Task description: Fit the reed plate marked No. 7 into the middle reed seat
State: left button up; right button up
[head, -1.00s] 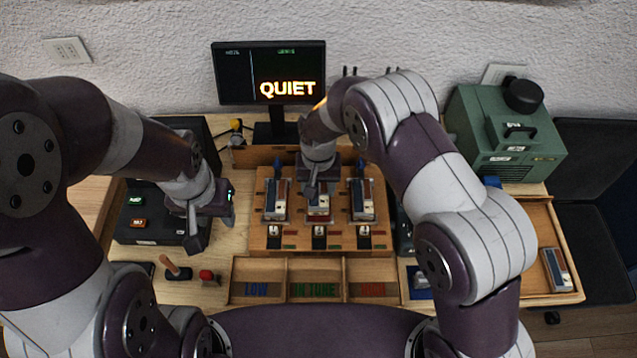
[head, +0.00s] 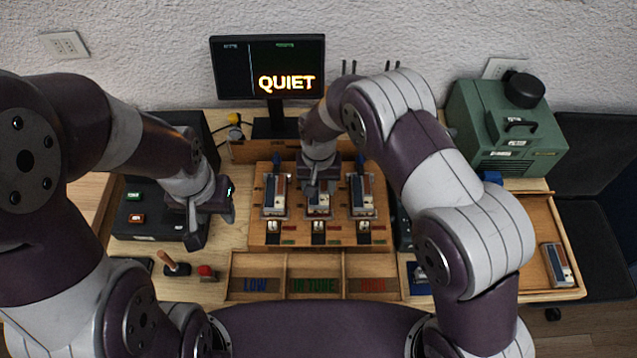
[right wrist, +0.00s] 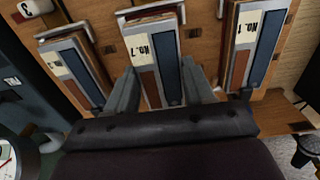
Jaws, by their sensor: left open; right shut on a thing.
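The No. 7 reed plate (right wrist: 152,55), with a brown and a blue strip and a white label, lies at the middle seat of the wooden reed block (head: 290,236). My right gripper (right wrist: 170,95) is shut on it, one finger on each side; in the head view the right gripper (head: 315,190) covers much of the plate. I cannot tell whether the plate is fully down in the seat. A No. 1 plate (right wrist: 255,40) and another plate (right wrist: 72,65) sit in the outer seats. My left gripper (head: 212,230) is open and empty, left of the block, by the black box.
A tray marked LOW, IN TUNE and a red word (head: 315,262) stands in front of the block. One more plate (head: 557,265) lies in the right tray (head: 535,215). The screen (head: 268,68) reads QUIET. A green machine (head: 505,125) stands at the back right.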

jog(key=shift+f, duration=0.55)
dwell(0.7)
jog(key=o, duration=1.2)
jog(key=shift+r+b, duration=0.35)
jog(key=shift+b, duration=0.05)
notch_tip(320, 180, up, 12)
jog(key=shift+b, duration=1.1)
jog(key=shift+t, duration=0.7)
jog(key=s+d, duration=0.5)
jog(key=d, duration=0.1)
jog(key=s+d, duration=0.5)
jog(key=d, duration=0.1)
jog(key=s+d+r, duration=0.1)
jog(key=s+d, duration=0.4)
jog(key=d, duration=0.1)
jog(key=shift+s+d, duration=0.15)
jog(key=shift+s, duration=0.1)
